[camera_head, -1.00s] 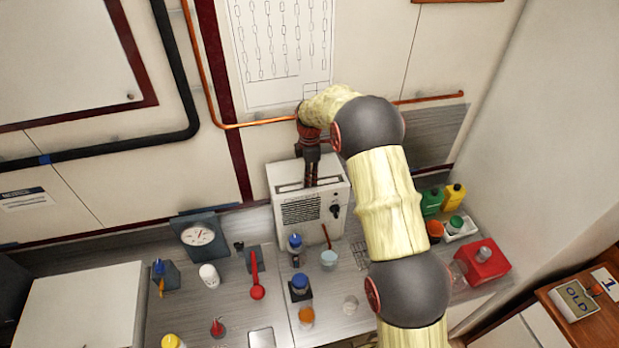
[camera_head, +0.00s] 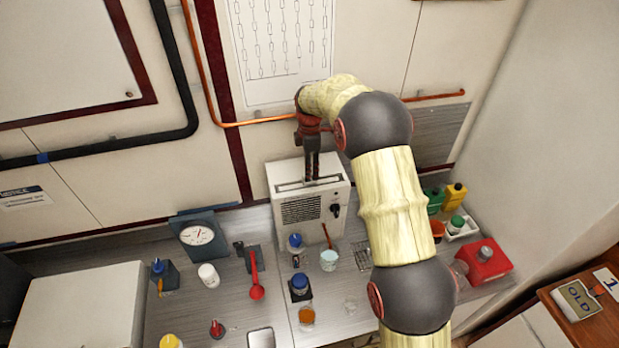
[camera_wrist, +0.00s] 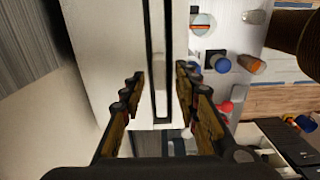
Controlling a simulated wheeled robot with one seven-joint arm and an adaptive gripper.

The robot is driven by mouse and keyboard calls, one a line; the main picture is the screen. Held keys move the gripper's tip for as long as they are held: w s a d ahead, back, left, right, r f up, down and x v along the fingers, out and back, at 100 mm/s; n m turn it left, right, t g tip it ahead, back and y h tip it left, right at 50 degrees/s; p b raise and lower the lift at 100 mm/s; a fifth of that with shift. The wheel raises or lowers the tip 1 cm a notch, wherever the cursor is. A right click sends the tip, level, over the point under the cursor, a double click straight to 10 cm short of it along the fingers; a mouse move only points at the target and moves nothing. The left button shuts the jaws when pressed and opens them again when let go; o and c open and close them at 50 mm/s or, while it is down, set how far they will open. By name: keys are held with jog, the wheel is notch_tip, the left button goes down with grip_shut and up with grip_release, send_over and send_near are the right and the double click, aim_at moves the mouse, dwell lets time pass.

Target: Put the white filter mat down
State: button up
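My gripper (camera_head: 312,178) is above the slotted top of a white box-shaped unit (camera_head: 314,210) on the counter. In the wrist view my gripper (camera_wrist: 157,98) is open, with one finger on each side of the long dark-edged slot (camera_wrist: 160,112). A pale strip shows inside the slot; I cannot tell whether it is the white filter mat. I see nothing held between the fingers. No white filter mat can be made out for certain elsewhere.
Bottles and cups stand close in front of the unit, among them a blue-capped bottle (camera_head: 295,243) and a pale cup (camera_head: 328,260). A dial scale (camera_head: 198,236) is at left. A red container (camera_head: 486,262) is at right.

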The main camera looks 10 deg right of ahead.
notch_tip(320, 180, up, 8)
jog(key=b, duration=0.2)
jog(key=s+r+m+t, duration=0.3)
jog(key=s+r+m, duration=0.5)
jog(key=s+r, duration=1)
jog(key=s+f+m+t, duration=0.1)
jog(key=s+m, duration=0.4)
jog(key=s, duration=0.7)
jog(key=s+f+m+t, duration=0.1)
jog(key=s+f+m, duration=0.3)
jog(key=s, duration=0.9)
jog(key=shift+s+f+m+t, duration=0.2)
jog(key=shift+s+m+t, duration=0.1)
jog(key=shift+m, duration=0.2)
jog(key=shift+w+f, duration=0.1)
notch_tip(320, 180, down, 28)
jog(key=b, duration=2.8)
